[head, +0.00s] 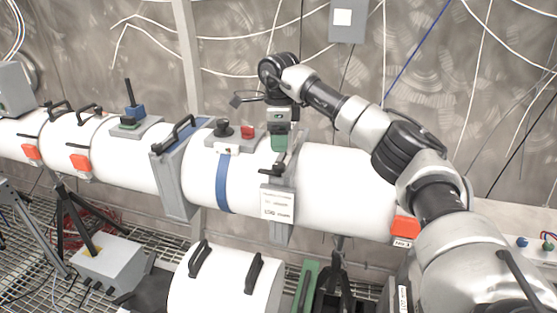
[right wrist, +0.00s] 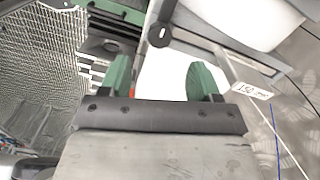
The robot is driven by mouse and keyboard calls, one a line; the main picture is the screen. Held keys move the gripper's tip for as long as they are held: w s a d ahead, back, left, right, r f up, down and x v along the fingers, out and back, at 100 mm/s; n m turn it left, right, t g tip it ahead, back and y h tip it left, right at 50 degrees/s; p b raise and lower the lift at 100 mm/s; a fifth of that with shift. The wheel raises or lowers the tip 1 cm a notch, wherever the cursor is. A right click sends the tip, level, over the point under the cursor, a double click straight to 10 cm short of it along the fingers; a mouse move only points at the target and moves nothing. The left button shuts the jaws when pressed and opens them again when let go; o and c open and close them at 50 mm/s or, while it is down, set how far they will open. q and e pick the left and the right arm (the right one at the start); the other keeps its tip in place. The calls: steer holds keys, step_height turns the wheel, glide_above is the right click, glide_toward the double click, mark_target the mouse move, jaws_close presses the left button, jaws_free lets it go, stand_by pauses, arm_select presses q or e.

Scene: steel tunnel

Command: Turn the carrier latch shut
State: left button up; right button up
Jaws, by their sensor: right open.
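The carrier latch (head: 270,171) is a small black handle on a grey upright bracket (head: 279,232) that carries a printed label, on the front of the white tube. In the right wrist view, a dark latch-like lever with a round end (right wrist: 160,36) shows beyond the fingers, on a grey strip. My right gripper (head: 280,148) reaches over the tube from behind, just above the latch. Its two green fingers (right wrist: 160,78) are apart with nothing between them. I cannot tell whether it touches the latch. My left gripper is not in view.
The long white tube (head: 345,180) runs across the view. A red button (head: 247,132) and a black knob (head: 223,128) sit on its top, left of my gripper. A shorter white cylinder (head: 222,287) with black handles lies in front. Cables hang on the wall behind.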

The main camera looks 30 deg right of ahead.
mark_target(279, 165)
step_height(279, 165, down, 6)
steer(key=shift+s+p, duration=0.1)
steer(key=shift+p, duration=0.7)
steer(key=shift+f, duration=0.75)
steer(key=c, duration=0.9)
steer(key=shift+c, duration=0.2)
